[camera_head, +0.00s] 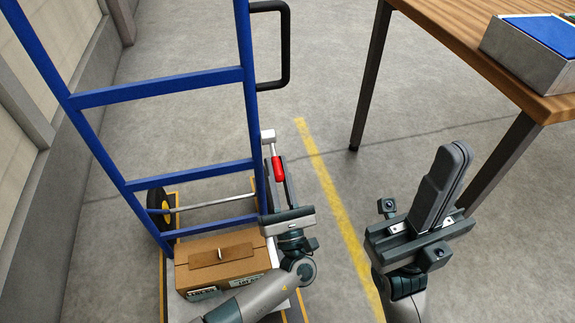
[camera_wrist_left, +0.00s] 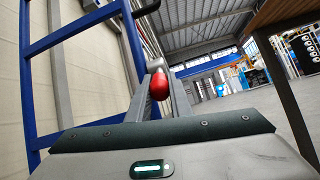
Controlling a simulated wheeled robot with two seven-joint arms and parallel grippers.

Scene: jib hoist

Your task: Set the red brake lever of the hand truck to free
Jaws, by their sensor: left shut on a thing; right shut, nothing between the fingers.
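The blue hand truck (camera_head: 165,86) stands at the left, with a black handle (camera_head: 287,50) at its upper right. Its brake lever has a red grip (camera_head: 279,170) on a thin pale rod, beside the right blue upright. My left gripper (camera_head: 277,178) is shut around the red grip. In the left wrist view the red grip (camera_wrist_left: 159,86) sits between the two grey fingers. The lever's pivot and any markings cannot be made out. My right gripper (camera_head: 456,158) is shut and empty, right of the yellow floor line, well apart from the truck.
A cardboard box (camera_head: 225,260) rests on the truck's base, partly behind my left arm. A wooden table (camera_head: 500,62) at the upper right carries a grey tray with a blue top (camera_head: 520,62). A wall runs along the left. The floor between truck and table is clear.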

